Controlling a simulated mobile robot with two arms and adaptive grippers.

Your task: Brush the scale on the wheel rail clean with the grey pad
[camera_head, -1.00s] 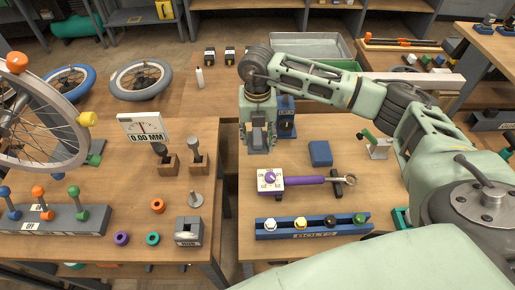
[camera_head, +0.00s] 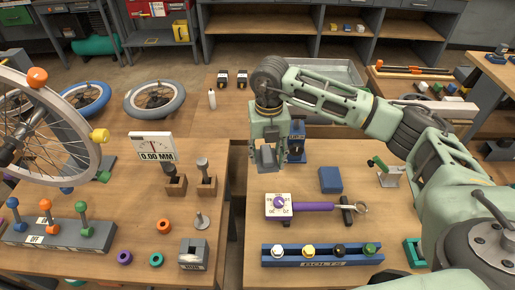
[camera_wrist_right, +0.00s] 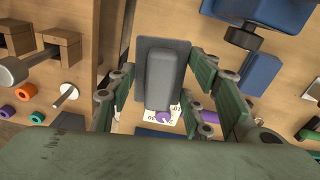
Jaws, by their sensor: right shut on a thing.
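My right gripper (camera_head: 267,152) is shut on the grey pad, above the left edge of the right-hand table. In the right wrist view the grey pad (camera_wrist_right: 165,78) is a dark grey plate with a raised block, between the green fingers of the right gripper (camera_wrist_right: 165,100). The pad also shows below the fingers in the head view (camera_head: 267,158). I cannot pick out the wheel rail or its scale for certain. My left gripper is not in view.
A blue stand (camera_head: 296,142) is close beside the right gripper. A purple-handled tool (camera_head: 305,206), blue block (camera_head: 331,180) and bolt rack (camera_head: 322,255) lie on the right table. A gap separates the tables.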

